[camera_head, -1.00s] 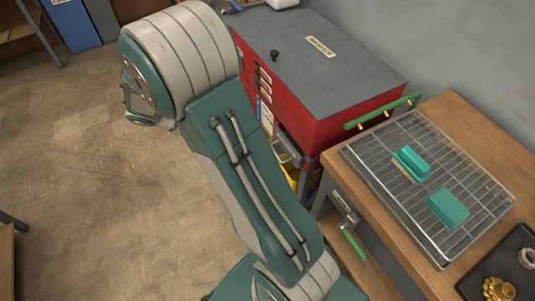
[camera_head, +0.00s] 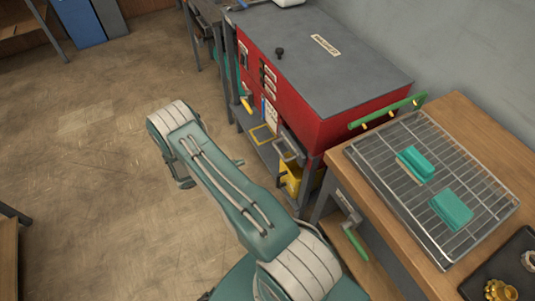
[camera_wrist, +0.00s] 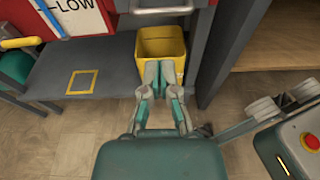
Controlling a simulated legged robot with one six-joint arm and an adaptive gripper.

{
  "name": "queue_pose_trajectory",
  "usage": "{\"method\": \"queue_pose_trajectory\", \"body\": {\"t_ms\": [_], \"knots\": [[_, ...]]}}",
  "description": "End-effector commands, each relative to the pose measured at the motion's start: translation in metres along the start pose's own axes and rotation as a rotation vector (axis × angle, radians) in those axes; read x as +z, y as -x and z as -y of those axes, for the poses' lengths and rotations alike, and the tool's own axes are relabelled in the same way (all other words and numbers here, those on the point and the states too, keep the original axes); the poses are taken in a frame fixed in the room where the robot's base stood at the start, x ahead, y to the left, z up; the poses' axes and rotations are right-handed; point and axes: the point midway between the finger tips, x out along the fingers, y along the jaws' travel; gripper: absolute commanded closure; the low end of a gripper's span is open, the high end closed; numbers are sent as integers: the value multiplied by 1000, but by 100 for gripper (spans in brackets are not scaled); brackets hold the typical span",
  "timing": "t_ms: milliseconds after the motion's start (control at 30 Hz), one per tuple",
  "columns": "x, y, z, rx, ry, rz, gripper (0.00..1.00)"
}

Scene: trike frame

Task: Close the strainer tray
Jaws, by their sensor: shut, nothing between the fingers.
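The strainer tray appears to be the grey handled piece (camera_head: 290,147) jutting from the front of the red cabinet (camera_head: 300,75) in the head view. How far it is out is hard to tell. In the wrist view a grey bar handle (camera_wrist: 161,9) shows at the top edge, above a yellow bucket (camera_wrist: 163,42). My gripper (camera_wrist: 159,68) is in the lower middle of the wrist view, shut and empty, below the handle and in front of the bucket in the picture. I cannot tell whether it touches the bucket. The fingertips are not clear in the head view.
A grey lower shelf (camera_wrist: 80,75) with a yellow square outline holds the bucket. A wooden bench (camera_head: 480,120) on the right carries a wire rack (camera_head: 380,150) with two green blocks. A green-handled crank (camera_head: 355,240) juts from the bench front. Open floor (camera_head: 90,180) lies left.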

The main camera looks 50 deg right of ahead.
Motion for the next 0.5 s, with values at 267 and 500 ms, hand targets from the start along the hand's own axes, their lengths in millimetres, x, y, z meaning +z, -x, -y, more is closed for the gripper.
{"method": "queue_pose_trajectory", "body": {"t_ms": [267, 500], "knots": [[0, -39, 1, -6, 0, -1, 100], [0, -84, 1, -6, 0, -2, 100]]}}
